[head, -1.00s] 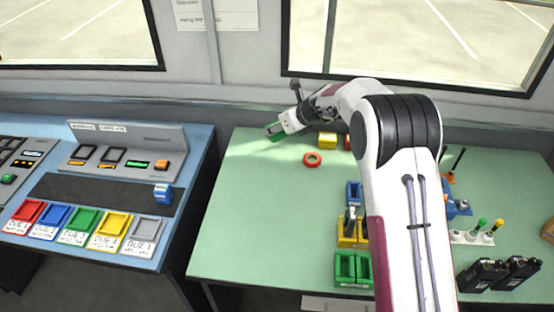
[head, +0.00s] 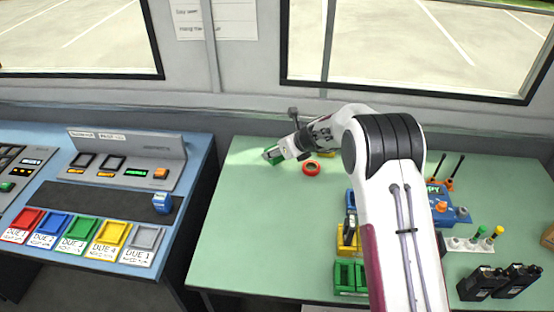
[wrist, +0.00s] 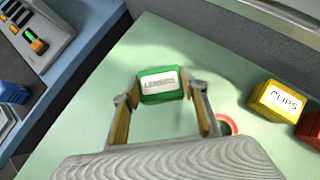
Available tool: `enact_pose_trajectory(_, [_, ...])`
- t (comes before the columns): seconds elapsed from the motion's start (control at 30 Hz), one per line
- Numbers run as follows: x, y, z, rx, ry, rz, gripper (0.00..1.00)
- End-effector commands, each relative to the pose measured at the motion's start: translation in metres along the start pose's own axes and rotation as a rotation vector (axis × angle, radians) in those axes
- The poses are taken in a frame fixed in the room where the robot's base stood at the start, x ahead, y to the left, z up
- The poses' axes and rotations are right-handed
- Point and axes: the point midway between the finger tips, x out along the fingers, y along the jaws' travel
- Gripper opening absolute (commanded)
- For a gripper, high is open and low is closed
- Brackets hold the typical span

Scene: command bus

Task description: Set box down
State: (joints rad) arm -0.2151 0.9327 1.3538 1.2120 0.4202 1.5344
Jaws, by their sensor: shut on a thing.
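A small green box (wrist: 160,86) with a white label sits between my two fingers in the wrist view; the label lettering is hard to read. My gripper (wrist: 160,92) is shut on it from both sides. In the head view my gripper (head: 274,156) is over the back left part of the green table (head: 236,208), and the green box (head: 271,158) shows at its tip. I cannot tell whether the box's underside touches the table.
A red tape ring (head: 311,168) lies just right of my gripper. A yellow box marked CLIPS (wrist: 279,101) and a red box (wrist: 310,128) stand further right. Green bins (head: 350,277) are at the front. The table's left part is clear.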

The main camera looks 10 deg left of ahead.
Motion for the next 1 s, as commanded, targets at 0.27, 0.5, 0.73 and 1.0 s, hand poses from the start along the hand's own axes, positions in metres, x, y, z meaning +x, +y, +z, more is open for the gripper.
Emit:
enact_pose_trajectory(0.27, [0.0,0.0,0.0,0.0,0.0,0.0,0.21])
enact_pose_trajectory(0.5, [0.012,0.0,-0.012,0.002,0.002,0.0,0.21])
enact_pose_trajectory(0.73, [0.025,0.0,-0.025,0.0,0.001,-0.001,0.21])
enact_pose_trajectory(1.0, [0.026,0.0,-0.026,0.0,0.0,-0.001,0.21])
